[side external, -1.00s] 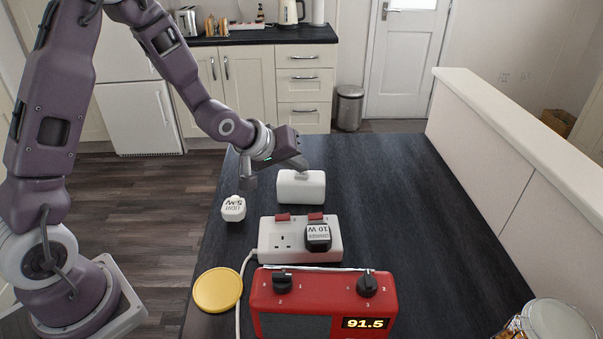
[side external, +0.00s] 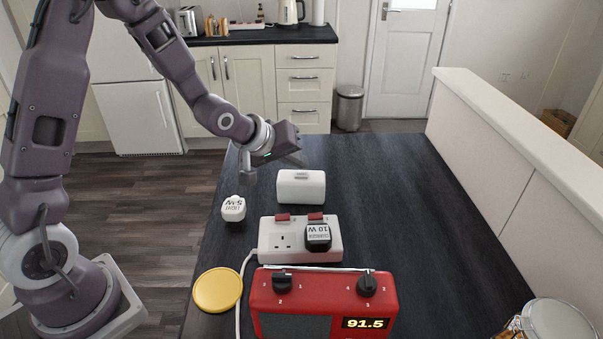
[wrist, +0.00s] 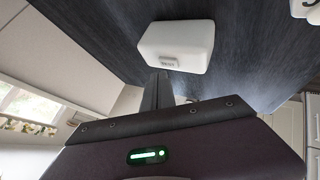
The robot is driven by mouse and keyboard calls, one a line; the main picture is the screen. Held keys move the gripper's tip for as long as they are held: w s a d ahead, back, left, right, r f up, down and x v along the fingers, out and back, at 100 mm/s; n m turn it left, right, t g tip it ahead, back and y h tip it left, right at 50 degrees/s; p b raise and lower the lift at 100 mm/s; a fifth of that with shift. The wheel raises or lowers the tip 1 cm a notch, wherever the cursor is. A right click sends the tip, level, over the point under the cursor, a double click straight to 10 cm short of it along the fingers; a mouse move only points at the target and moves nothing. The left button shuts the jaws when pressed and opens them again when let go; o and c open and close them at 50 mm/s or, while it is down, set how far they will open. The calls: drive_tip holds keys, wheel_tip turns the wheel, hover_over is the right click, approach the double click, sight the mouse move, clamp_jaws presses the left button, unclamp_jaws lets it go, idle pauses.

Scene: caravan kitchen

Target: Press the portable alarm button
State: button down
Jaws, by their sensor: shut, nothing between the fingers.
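The portable alarm appears to be the white rounded box (side external: 301,189) on the dark table. A small grey button-like piece with dark lettering (wrist: 168,63), too small to read surely, shows on it in the wrist view. The same piece shows along the box's top in the side view (side external: 301,176). My gripper (side external: 298,161) is shut and empty, just behind and above the box in the side view. In the wrist view, its shut fingers (wrist: 158,84) point towards the box, just below the lettered piece. They appear apart from it.
A white plug (side external: 233,208) stands left of the box. A power strip (side external: 270,238) with a black plug (side external: 318,236), a red radio (side external: 322,300) and a yellow disc (side external: 217,290) lie nearer the camera. A glass jar (side external: 555,322) is at lower right.

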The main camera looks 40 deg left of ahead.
sight(298, 176)
wheel_tip(298, 176, up, 5)
drive_tip(key=shift+r, duration=0.5)
idle(0.5)
drive_tip(key=s+d+r+m+g, duration=0.1)
drive_tip(key=s+r+m, duration=0.2)
drive_tip(key=s, duration=1.3)
drive_tip(key=s+d+r+m+g, duration=0.1)
drive_tip(key=s+r+m, duration=0.3)
drive_tip(key=s, duration=1.1)
drive_tip(key=shift+s+d+r+m+g, duration=0.2)
drive_tip(key=shift+s+m+g, duration=0.15)
drive_tip(key=shift+m+g, duration=0.4)
